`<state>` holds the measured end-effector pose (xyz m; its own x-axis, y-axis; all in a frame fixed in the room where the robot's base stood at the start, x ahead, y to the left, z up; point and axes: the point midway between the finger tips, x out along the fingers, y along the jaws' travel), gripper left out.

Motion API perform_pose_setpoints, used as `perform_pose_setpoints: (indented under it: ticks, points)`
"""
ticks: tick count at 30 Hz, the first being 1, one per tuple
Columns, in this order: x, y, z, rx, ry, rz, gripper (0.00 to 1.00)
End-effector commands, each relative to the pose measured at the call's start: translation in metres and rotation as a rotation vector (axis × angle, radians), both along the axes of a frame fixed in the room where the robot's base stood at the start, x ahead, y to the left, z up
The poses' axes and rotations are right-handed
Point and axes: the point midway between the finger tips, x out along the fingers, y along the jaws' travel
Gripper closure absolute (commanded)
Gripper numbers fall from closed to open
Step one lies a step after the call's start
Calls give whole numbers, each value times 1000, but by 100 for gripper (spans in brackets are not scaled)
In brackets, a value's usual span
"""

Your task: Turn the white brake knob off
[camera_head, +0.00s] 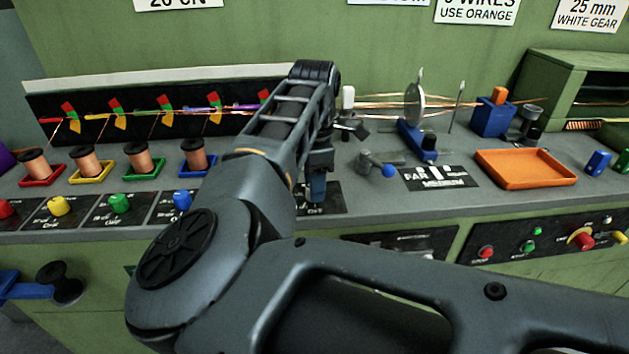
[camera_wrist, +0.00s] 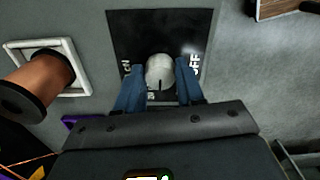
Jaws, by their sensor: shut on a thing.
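The white brake knob (camera_wrist: 160,70) sits on a black label plate (camera_wrist: 125,35) in the wrist view. A dark pointer line on the knob points toward the bottom of that picture. The word OFF is at the right of the knob, and partly readable lettering is at its left. My gripper (camera_wrist: 159,77) is shut on the knob, with one blue finger on each side. In the head view my gripper (camera_head: 317,186) is low over its plate at the bench front, and it hides the knob.
Copper wires run above the bench.

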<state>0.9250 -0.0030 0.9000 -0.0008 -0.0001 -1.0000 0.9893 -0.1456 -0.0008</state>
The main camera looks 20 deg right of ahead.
Motion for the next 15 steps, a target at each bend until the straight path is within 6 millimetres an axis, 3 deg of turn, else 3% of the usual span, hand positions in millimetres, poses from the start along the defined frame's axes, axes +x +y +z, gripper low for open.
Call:
perform_pose_setpoints:
  ticks: [15]
  points:
    - [1,0,2,2,-1,490,93]
